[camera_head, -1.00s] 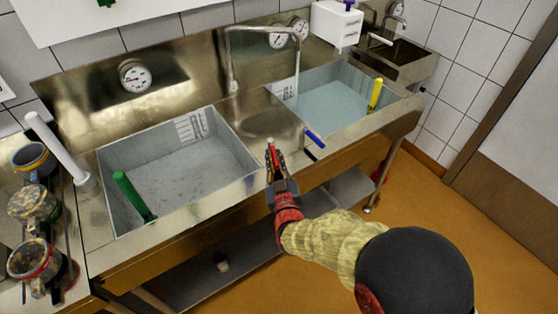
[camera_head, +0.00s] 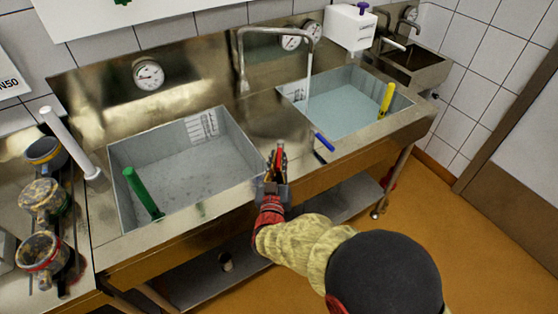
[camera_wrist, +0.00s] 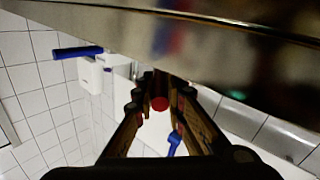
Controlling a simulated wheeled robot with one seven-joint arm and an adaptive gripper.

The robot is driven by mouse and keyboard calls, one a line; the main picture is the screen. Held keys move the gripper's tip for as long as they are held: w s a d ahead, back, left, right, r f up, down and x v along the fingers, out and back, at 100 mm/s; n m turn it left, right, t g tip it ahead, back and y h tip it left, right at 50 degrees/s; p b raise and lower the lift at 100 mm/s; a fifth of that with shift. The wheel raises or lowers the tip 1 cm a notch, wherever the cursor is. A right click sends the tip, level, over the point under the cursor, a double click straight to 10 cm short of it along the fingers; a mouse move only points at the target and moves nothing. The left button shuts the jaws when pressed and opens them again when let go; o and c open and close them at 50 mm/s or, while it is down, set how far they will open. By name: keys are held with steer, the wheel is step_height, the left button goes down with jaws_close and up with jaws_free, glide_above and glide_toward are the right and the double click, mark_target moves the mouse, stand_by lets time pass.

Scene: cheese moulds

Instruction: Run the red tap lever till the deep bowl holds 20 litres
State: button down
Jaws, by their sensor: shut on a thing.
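My gripper (camera_head: 278,163) is at the front edge of the sink unit, shut on the red tap lever (camera_head: 280,150); the lever's round red end (camera_wrist: 159,104) shows between the fingers in the wrist view. A blue lever (camera_head: 323,141) is just to its right. The swivel spout (camera_head: 275,31) points over the right bowl (camera_head: 398,101), and a thin stream of water (camera_head: 308,88) falls there. That bowl holds bluish water (camera_head: 340,105) and a yellow standpipe (camera_head: 386,100). Its scale label (camera_head: 293,91) is too small to read.
The left bowl (camera_head: 232,135) has a green standpipe (camera_head: 143,193) and a scale label (camera_head: 202,127). Dial gauges (camera_head: 148,74) are on the backsplash. A white pipe (camera_head: 70,142) and several dirty round fittings (camera_head: 42,200) stand at the left. The orange floor (camera_head: 450,225) is clear at the right.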

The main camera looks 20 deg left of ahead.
steer(key=c, duration=1.8)
jaws_free()
steer(key=v, duration=1.2)
steer(key=shift+a+f, duration=0.1)
